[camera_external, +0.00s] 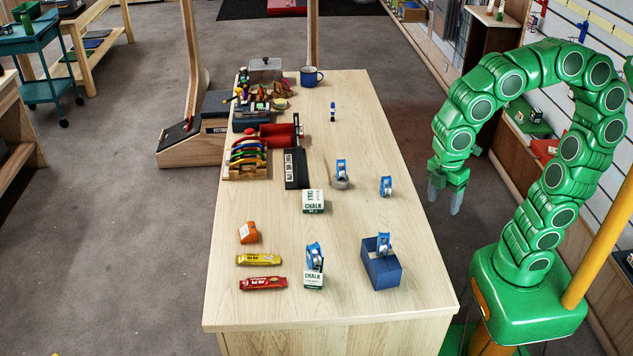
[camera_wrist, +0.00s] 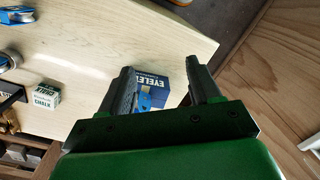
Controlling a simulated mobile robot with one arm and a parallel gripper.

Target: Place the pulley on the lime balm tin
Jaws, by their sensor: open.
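Several blue-and-silver pulleys stand on the table. One pulley (camera_external: 386,187) stands alone on bare wood, and another pulley (camera_external: 341,167) is on or against a small round tin (camera_external: 342,184). A third pulley (camera_external: 383,243) is at the blue box (camera_external: 383,270), and one more (camera_external: 314,256) is at a chalk box. The tin's lid colour is too unclear to call lime; a small yellowish tin (camera_external: 280,103) sits at the far end. My gripper (camera_external: 446,200) is open and empty, off the table's right edge. In the wrist view, the blue eyelet box (camera_wrist: 152,86) shows beyond the open fingers (camera_wrist: 160,72).
Chalk boxes (camera_external: 314,201), an orange item (camera_external: 248,232), and yellow (camera_external: 258,259) and red (camera_external: 263,283) bars occupy the near and middle table (camera_external: 420,290). A rack of coloured gear (camera_external: 247,158) and a red bin (camera_external: 278,133) line the left. The right strip is mostly clear.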

